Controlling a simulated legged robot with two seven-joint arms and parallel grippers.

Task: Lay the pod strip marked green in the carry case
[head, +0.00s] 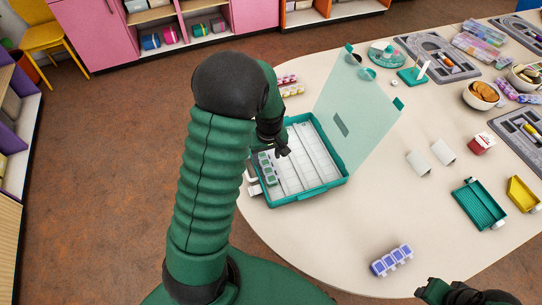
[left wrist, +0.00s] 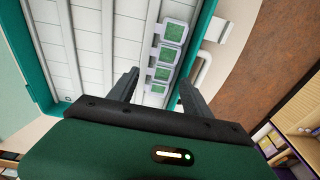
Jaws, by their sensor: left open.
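The carry case (head: 322,190) is a teal box with its translucent lid (head: 365,115) raised. It has long white channels. The green-marked pod strip (head: 267,168) lies in the channel at the case's left side, along its length. In the left wrist view the strip (left wrist: 172,33) shows several green-topped pods beside the teal case wall (left wrist: 201,38). My left gripper (head: 283,149) is over the case, open, its fingers (left wrist: 158,77) apart with the near pods between them in the picture; contact cannot be told. My right gripper (head: 465,293) is partly visible at the lower right edge.
A blue-purple pod strip (head: 391,260) lies near the table's front edge. Pink and yellow strips (head: 290,86) lie behind the case. The table between case and blue-purple strip is clear.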

